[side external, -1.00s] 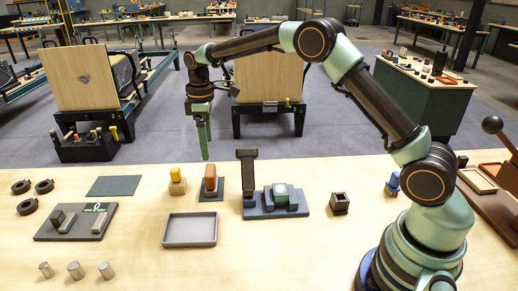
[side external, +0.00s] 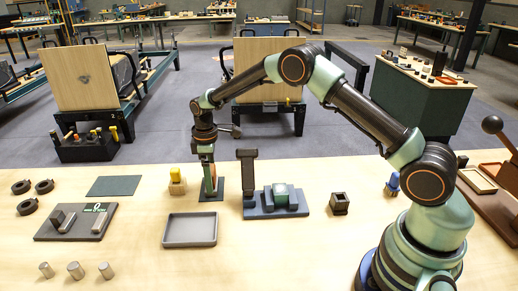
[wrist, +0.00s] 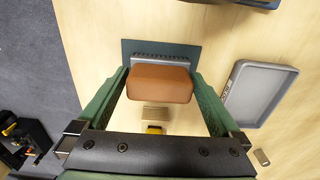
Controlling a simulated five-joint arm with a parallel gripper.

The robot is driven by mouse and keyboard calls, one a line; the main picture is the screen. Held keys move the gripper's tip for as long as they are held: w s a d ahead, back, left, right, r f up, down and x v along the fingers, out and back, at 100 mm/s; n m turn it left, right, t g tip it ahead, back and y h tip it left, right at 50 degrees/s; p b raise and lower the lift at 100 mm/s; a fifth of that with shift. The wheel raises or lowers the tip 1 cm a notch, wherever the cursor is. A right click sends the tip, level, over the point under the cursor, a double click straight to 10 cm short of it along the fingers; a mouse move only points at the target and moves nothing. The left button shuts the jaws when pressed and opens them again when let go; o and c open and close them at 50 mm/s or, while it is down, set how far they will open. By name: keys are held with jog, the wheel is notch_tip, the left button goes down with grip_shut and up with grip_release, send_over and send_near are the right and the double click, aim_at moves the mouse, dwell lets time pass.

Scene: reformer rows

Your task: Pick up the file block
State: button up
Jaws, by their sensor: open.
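The file block, an orange-brown block (wrist: 158,84) with a grey toothed edge beneath it, stands on a dark green mat (wrist: 135,50). In the wrist view it sits between the two green fingers of my gripper (wrist: 160,80), with a small gap visible on each side. In the side view my gripper (side external: 209,180) points straight down over the mat (side external: 220,190), and its fingers mostly hide the block. The jaws are open.
A wooden block with a yellow top (side external: 176,181) stands close on the left. A grey tray (side external: 190,230) lies in front. A dark blue fixture with an upright post (side external: 248,175) stands close on the right. A flat green mat (side external: 113,186) lies farther left.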

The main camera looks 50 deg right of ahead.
jog(key=c, duration=1.2)
jog(key=shift+c, duration=0.2)
jog(key=shift+r, duration=0.1)
notch_tip(320, 180, up, 20)
jog(key=o, duration=0.9)
jog(key=c, duration=0.5)
jog(key=shift+d, duration=0.1)
jog(key=shift+c, duration=0.4)
